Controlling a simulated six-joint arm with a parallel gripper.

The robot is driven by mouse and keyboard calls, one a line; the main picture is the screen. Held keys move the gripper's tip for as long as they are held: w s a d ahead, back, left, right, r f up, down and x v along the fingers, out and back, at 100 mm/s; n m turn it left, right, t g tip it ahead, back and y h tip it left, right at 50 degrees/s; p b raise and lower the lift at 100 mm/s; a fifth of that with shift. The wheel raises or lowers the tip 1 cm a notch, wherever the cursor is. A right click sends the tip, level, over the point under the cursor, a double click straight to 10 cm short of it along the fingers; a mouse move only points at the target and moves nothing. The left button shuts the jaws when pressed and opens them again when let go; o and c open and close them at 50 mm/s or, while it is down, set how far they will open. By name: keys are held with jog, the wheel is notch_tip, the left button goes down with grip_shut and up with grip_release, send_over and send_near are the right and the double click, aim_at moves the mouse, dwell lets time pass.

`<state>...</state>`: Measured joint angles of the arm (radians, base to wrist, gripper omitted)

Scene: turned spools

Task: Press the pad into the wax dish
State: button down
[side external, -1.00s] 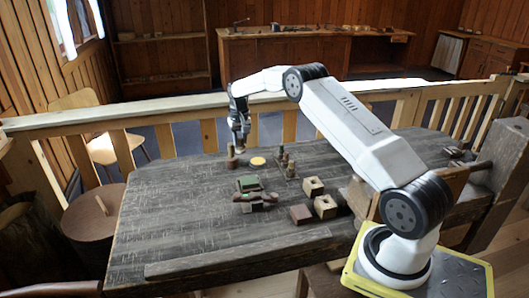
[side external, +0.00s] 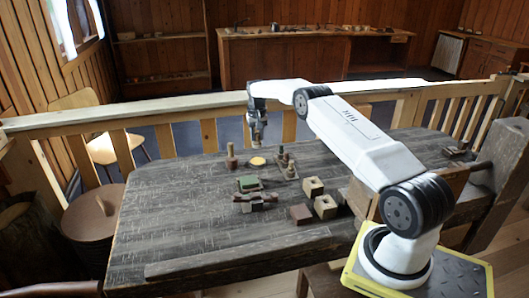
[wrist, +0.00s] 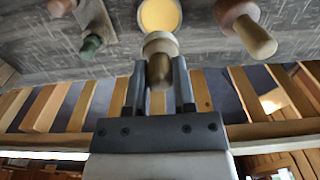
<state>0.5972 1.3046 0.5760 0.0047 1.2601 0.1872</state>
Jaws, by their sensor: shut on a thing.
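The wax dish is a round yellow disc (side external: 257,161) on the dark table; it also shows at the top of the wrist view (wrist: 160,14). My gripper (wrist: 158,88) is shut on the brown handle of the pad, whose pale round end (wrist: 160,43) points toward the dish. The pad's working face is hidden.
A brown spool (side external: 231,157) stands left of the dish; it is at right in the wrist view (wrist: 248,30). Turned pieces (side external: 286,163) stand close on the right. A green block (side external: 248,184) and wooden blocks (side external: 313,187) lie nearer the front. The left tabletop is clear.

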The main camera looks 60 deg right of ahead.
aim_at(257, 140)
jog(key=shift+f, duration=2.8)
jog(key=shift+f, duration=0.6)
jog(key=shift+r, duration=3.55)
jog(key=shift+a, duration=0.15)
